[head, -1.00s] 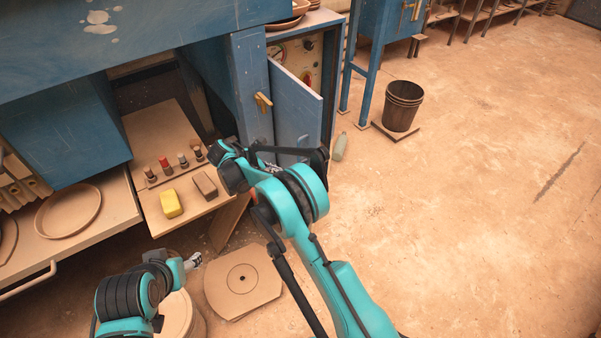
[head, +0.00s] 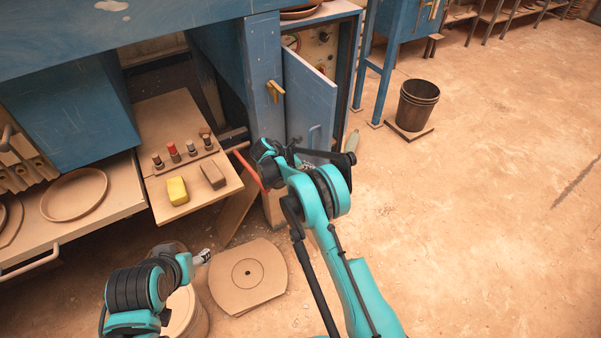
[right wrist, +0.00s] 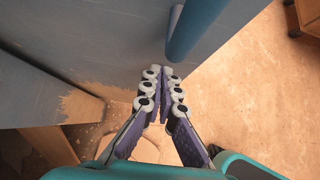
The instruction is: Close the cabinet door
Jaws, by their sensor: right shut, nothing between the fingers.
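The blue cabinet door (head: 309,95) stands open at the cabinet (head: 345,45), swung out toward me, with the control panel showing behind it. A blue bar handle (head: 314,137) is low on the door face. In the right wrist view the door face (right wrist: 95,35) fills the upper left, and the handle (right wrist: 190,30) is just above and right of the fingertips. My right gripper (right wrist: 163,90) is shut and empty, close to the door face; whether it touches is unclear. In the head view my arm mostly hides it. My left gripper (head: 202,257) is at the lower left, away from the door.
A yellow block (head: 177,191) and a brown block lie on a small shelf (head: 215,196) left of the door. A red bar (head: 246,168) shows beside my right wrist. A bottle (head: 351,141) and a bucket (head: 414,105) stand at the right. The floor there is open.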

